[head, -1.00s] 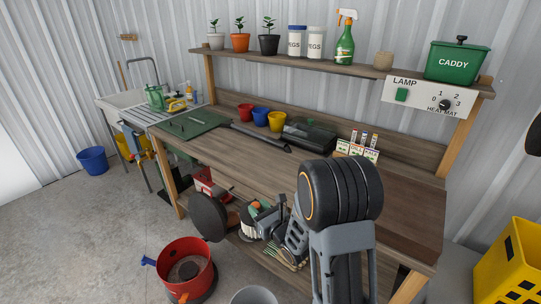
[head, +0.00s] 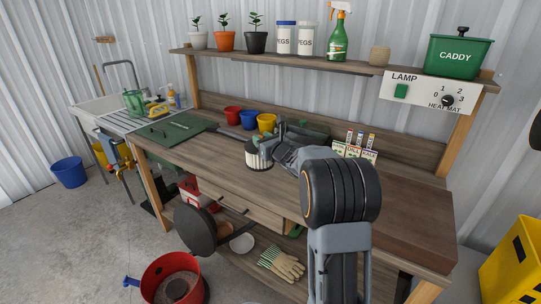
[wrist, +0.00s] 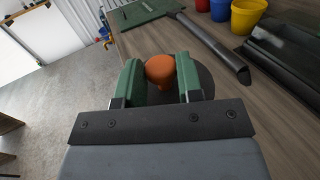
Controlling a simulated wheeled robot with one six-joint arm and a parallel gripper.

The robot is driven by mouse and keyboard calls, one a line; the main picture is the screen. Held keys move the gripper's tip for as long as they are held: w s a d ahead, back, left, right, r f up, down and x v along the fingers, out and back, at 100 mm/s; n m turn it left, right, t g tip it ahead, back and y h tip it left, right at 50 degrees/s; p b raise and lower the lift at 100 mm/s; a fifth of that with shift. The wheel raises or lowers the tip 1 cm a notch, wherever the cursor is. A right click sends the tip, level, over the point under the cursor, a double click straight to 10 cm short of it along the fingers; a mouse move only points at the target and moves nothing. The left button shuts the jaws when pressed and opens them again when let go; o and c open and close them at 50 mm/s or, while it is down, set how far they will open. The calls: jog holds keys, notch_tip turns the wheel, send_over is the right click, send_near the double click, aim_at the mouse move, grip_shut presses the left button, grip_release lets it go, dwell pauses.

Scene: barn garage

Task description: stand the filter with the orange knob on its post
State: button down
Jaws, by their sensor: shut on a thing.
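The filter (head: 259,153) is a white pleated cylinder with a dark top. In the wrist view its orange knob (wrist: 160,70) sits between the green fingers of my gripper (wrist: 161,78), which is shut on it. My gripper (head: 277,140) holds the filter at the height of the bench top in the head view; I cannot tell whether it touches the wood. A red tub (head: 157,276) with a blue fitting stands on the floor at lower left.
The workbench (head: 200,147) carries red, blue and yellow pots (head: 267,122), a green mat (head: 170,133) and seed packets (head: 354,150). A large dark disc (head: 195,231) is at the bench's front, above the tub. Gloves (head: 282,264) lie on the lower shelf. A yellow crate (head: 510,265) stands at right.

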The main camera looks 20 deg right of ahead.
jog(key=w+d+f+p, duration=0.1)
jog(key=w+d+f, duration=0.1)
jog(key=f, duration=0.3)
jog(key=w+d+f+p, duration=0.2)
jog(key=d+f, duration=0.2)
jog(key=f, duration=0.1)
jog(key=shift+w+d+f, duration=0.15)
jog(key=shift+w+d, duration=0.1)
jog(key=shift+f+b, duration=0.2)
jog(key=shift+b, duration=0.2)
jog(key=c, duration=0.8)
grip_release()
jog(key=shift+r+p, duration=0.2)
jog(key=shift+p, duration=0.15)
